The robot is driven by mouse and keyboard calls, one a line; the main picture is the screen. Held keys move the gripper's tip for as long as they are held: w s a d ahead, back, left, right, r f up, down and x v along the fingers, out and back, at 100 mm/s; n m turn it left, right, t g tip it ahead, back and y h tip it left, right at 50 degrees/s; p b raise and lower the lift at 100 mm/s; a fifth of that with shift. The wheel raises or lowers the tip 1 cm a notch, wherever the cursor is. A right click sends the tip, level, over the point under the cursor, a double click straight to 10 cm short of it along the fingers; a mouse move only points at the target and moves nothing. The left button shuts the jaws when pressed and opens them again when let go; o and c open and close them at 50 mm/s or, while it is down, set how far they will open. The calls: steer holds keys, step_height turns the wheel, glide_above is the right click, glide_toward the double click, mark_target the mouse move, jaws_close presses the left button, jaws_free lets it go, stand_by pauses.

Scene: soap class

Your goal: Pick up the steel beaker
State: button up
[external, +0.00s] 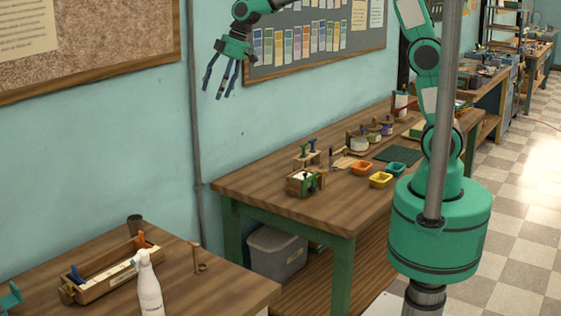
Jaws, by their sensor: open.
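A small dark grey cylinder (135,225), which looks like the steel beaker, stands upright at the back of the near-left table, close to the wall. It is small in the picture, so its material is hard to tell. My gripper (219,85) is open and empty, with its fingers pointing down. It hangs high in front of the wall, well above the tables and to the right of the grey cylinder in the picture. Nothing is between its fingers.
On the near-left table (225,291), a wooden tray (101,285) with coloured tools, a white spray bottle (149,290) and a wooden peg stand (197,262) surround the cylinder's front. A second table (262,183) holds small trays and jars. A vertical pipe (194,130) runs down the wall.

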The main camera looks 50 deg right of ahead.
steer(key=w+a+f+n+g, duration=0.1)
steer(key=w+a+f+n, duration=0.2)
steer(key=a+f, duration=1)
steer(key=w+a+f+n+g+y, duration=0.1)
steer(key=w+a+f+n, duration=0.2)
steer(key=w+a+f, duration=0.6)
steer(key=a+f, duration=0.5)
steer(key=shift+f, duration=0.4)
steer(key=shift+f, duration=0.1)
glide_above(135, 218)
steer(key=s, duration=0.2)
step_height(135, 218, down, 8)
steer(key=shift+d, duration=0.3)
steer(key=shift+b+x, duration=0.55)
steer(key=shift+x, duration=1.95)
steer(key=shift+s+a, duration=0.1)
steer(key=shift+s, duration=0.05)
